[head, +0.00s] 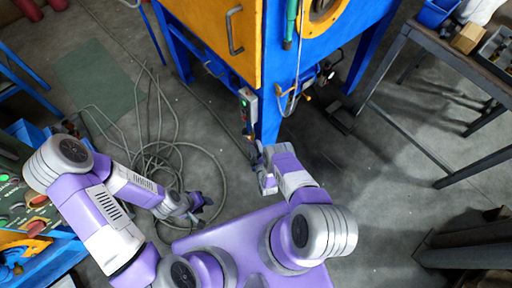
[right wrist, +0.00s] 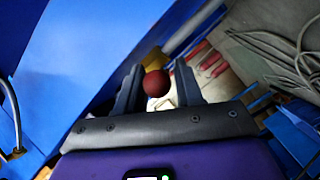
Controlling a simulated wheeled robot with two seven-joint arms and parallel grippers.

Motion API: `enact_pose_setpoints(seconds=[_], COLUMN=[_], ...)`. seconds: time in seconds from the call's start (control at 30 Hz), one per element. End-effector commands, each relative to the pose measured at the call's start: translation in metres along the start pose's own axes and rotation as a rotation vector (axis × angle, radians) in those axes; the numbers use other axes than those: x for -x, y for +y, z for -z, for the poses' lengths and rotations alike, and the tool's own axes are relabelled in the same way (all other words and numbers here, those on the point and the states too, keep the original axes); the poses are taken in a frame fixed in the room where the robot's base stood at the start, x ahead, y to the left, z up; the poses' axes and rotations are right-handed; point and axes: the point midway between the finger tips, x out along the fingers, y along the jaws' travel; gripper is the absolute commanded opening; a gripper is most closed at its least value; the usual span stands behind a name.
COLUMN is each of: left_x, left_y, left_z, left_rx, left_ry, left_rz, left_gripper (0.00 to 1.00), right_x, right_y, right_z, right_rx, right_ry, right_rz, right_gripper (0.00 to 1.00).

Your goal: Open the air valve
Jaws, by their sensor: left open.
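In the right wrist view a dark red ball-shaped knob (right wrist: 157,83) shows between the two fingers of my right gripper (right wrist: 160,88). The fingers stand apart, with a visible gap beside the knob; whether it touches the left finger I cannot tell. What the knob is fixed to is hidden. In the head view my right gripper (head: 258,152) is by the front blue leg of the blaster cabinet (head: 270,100), below a grey switch box (head: 248,104); its fingers are too small to make out. My left gripper (head: 192,207) is open and empty over the floor.
Grey cables (head: 160,160) lie coiled on the floor left of the cabinet. A dark metal table (head: 450,55) stands at the right. A blue bench (head: 50,268) with controls is at the lower left.

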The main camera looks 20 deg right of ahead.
Motion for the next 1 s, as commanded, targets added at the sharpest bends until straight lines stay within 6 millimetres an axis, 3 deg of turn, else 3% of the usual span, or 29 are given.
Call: enact_pose_setpoints(seconds=[0.17,0.4,0.77,0.8,1.0], left_x=[0.010,0.006,0.006,0.006,0.006], left_y=[0.004,0.003,0.002,0.002,0.002], left_z=[0.000,0.000,0.000,0.000,0.000], left_rx=[0.000,0.000,0.000,0.000,0.000], left_ry=[0.000,0.000,0.000,0.000,0.000], left_rz=[0.000,0.000,0.000,0.000,0.000], left_gripper=[0.43,0.43,0.43,0.43,0.43], right_x=[0.027,0.063,0.073,0.073,0.064], right_y=[0.001,-0.001,0.000,0.000,0.004], right_z=[0.001,-0.001,-0.001,-0.001,-0.004], right_rx=[0.000,-0.001,0.000,0.000,-0.052], right_ry=[-0.003,-0.004,-0.002,-0.001,-0.048], right_rz=[0.005,0.003,0.001,0.001,0.048], right_gripper=[0.36,0.36,0.36,0.34,0.04])
